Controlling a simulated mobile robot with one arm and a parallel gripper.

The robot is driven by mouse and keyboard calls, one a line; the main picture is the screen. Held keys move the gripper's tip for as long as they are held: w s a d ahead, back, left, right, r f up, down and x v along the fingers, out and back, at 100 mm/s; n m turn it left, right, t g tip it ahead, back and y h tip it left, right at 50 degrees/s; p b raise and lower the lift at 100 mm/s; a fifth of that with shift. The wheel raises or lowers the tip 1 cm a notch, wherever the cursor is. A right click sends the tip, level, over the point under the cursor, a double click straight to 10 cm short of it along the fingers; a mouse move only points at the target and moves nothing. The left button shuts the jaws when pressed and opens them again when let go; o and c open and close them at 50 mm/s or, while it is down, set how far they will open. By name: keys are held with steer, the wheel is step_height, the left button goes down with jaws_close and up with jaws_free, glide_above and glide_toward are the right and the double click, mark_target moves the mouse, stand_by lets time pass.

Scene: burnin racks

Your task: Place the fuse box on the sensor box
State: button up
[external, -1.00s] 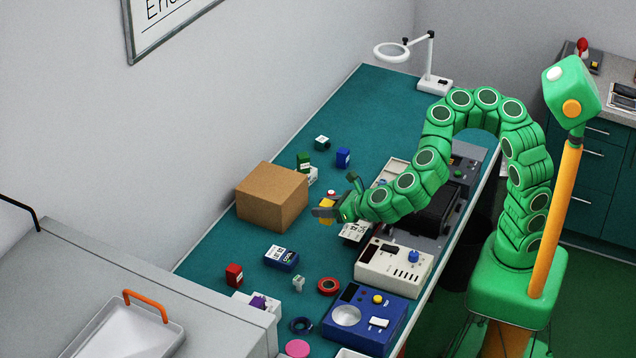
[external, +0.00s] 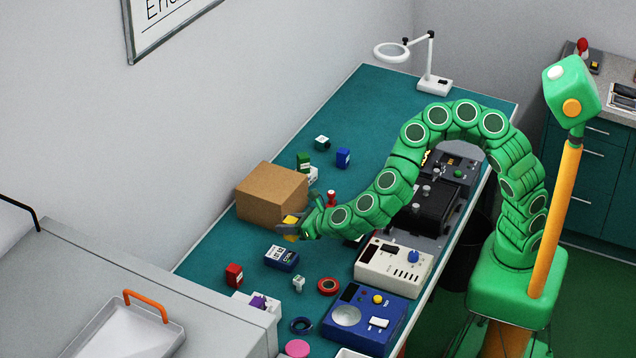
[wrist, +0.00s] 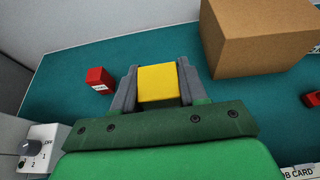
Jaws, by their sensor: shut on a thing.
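My gripper (external: 291,231) is shut on a small yellow box (wrist: 157,84), which may be the fuse box. The yellow box (external: 290,222) is held in front of the cardboard box, and its jaws grip it from both sides in the wrist view. A blue box with a white printed label (external: 281,258) lies on the bench a little below the gripper in the external picture. No label that I can read names the sensor box, so I cannot tell which box it is.
A cardboard box (external: 271,195) stands close behind my gripper. A red box (external: 234,274) stands to the left; it also shows in the wrist view (wrist: 99,79). A white instrument (external: 394,268) and a blue instrument (external: 348,329) stand at right. Bare bench (external: 215,238) lies at left.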

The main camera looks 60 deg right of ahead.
steer(key=shift+w+a+f, duration=0.25)
steer(key=shift+w+f, duration=0.2)
steer(key=shift+f, duration=0.15)
steer(key=shift+w+a+f, duration=0.2)
steer(key=shift+w+f, duration=0.25)
steer(key=shift+f, duration=0.15)
steer(key=shift+w+a+f, duration=0.25)
steer(key=shift+w+f, duration=0.2)
steer(key=shift+f, duration=0.15)
steer(key=shift+w+f, duration=0.1)
steer(key=shift+f, duration=1.5)
steer(key=shift+f, duration=0.1)
steer(key=o, duration=1.1)
steer(key=shift+c, duration=0.2)
steer(key=v, duration=1.2)
